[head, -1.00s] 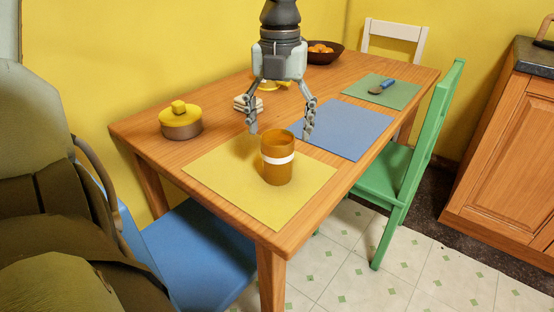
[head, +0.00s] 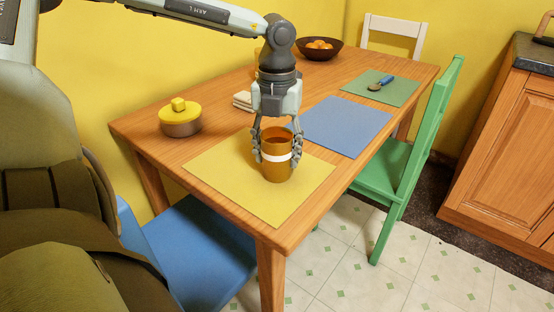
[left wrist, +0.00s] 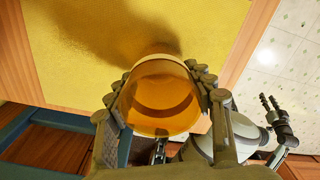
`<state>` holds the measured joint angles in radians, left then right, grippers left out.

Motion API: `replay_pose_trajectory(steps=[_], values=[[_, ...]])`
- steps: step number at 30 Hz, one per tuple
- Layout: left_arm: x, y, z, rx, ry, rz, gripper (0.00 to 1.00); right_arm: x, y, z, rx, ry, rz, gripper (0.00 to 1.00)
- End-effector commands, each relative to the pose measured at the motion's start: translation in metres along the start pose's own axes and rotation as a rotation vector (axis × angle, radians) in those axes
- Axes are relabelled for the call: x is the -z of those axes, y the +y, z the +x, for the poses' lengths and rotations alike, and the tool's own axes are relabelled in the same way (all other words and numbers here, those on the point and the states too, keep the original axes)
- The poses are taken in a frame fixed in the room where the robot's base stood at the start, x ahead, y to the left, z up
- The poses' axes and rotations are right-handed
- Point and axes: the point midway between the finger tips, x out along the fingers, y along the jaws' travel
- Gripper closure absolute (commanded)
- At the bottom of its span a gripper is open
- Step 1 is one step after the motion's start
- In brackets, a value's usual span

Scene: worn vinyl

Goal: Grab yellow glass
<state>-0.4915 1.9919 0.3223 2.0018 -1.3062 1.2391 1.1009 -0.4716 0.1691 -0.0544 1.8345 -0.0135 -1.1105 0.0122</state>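The yellow glass (head: 278,172), amber with a white band, stands upright on the yellow placemat (head: 232,178) near the table's front end. My left gripper (head: 278,155) comes down over it from above, with fingers on opposite sides at about the band's height. In the left wrist view the glass (left wrist: 160,97) sits between the left gripper's fingers (left wrist: 160,100), which appear to press against its sides. The glass appears to rest on the mat. My right gripper (left wrist: 269,98) shows small at the right of the left wrist view, its fingers apart and empty.
A yellow-lidded pot (head: 180,118) stands left of the mat. A white stack (head: 243,101) lies behind the glass. A blue placemat (head: 348,127) and green placemat (head: 381,90) lie farther back, with a fruit bowl (head: 319,50). Blue (head: 195,250) and green (head: 400,165) chairs flank the table.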

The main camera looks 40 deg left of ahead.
Motion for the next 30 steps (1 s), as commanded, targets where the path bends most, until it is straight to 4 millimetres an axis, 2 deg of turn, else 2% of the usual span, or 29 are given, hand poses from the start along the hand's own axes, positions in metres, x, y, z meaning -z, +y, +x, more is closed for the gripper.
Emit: replay_pose_trajectory(steps=[1, 9, 20, 23, 27, 30], values=[[0.000, 0.000, 0.000, 0.000, 0.000, 0.000, 0.57, 0.000, 0.000, 0.000, 0.000, 0.000, 0.000, 0.60], [-0.001, 0.000, -0.001, 0.000, -0.002, 0.000, 0.88, 0.000, 0.000, 0.000, 0.000, 0.000, 0.000, 0.60], [-0.001, -0.001, -0.007, 0.001, -0.004, 0.000, 0.88, 0.001, 0.000, -0.001, -0.001, 0.002, 0.000, 0.60], [-0.002, -0.001, -0.018, 0.002, -0.006, 0.000, 0.88, 0.002, 0.000, -0.002, -0.002, 0.004, 0.000, 0.60], [-0.001, 0.000, -0.046, 0.004, -0.010, -0.001, 0.88, 0.003, 0.001, -0.006, -0.005, 0.001, -0.001, 0.60], [0.017, 0.010, -0.055, 0.008, -0.006, 0.001, 0.88, 0.005, 0.002, -0.012, -0.007, 0.006, 0.000, 0.60]])
